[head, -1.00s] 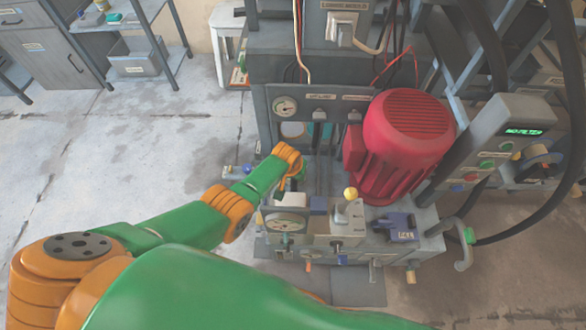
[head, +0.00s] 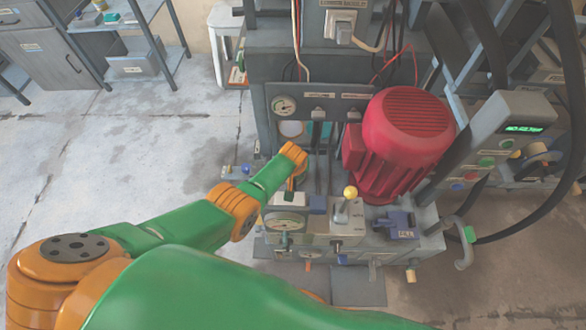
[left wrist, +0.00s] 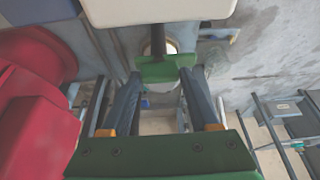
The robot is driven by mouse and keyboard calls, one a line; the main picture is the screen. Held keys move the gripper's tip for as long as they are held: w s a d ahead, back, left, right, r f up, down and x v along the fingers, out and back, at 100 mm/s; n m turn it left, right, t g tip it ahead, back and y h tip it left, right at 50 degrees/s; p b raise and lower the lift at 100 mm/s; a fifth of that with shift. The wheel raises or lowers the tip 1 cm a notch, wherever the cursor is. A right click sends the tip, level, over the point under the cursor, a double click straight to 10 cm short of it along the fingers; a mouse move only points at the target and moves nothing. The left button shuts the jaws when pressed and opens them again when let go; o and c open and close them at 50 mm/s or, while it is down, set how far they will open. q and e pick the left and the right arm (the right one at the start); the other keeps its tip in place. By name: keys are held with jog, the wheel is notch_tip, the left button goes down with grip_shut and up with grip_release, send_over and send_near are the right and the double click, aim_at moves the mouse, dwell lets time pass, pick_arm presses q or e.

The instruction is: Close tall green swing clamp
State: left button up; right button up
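The left wrist view shows a green block (left wrist: 166,70) on a dark upright rod, which looks like part of the tall green swing clamp. My left gripper (left wrist: 160,78) has its two dark fingers apart, with the tips near the two sides of this block. I cannot tell whether they touch it. In the head view, my left gripper (head: 292,182) points down over the left part of the press bench, just below the orange wrist. My wrist hides most of the clamp there, so its angle cannot be read. My right gripper is not in view.
A red motor (head: 405,135) stands right of the gripper. A yellow-knobbed lever (head: 350,192), a front gauge (head: 285,223) and a blue clamp (head: 402,226) are close by. A back panel carries another gauge (head: 284,106). Open floor (head: 130,165) lies to the left.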

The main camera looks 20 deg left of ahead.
pick_arm(q)
jog(key=o, duration=0.4)
jog(key=shift+c, duration=0.2)
jog(key=p+v, duration=0.6)
jog(key=v, duration=0.1)
jog(key=shift+p, duration=0.4)
jog(key=shift+r, duration=0.1)
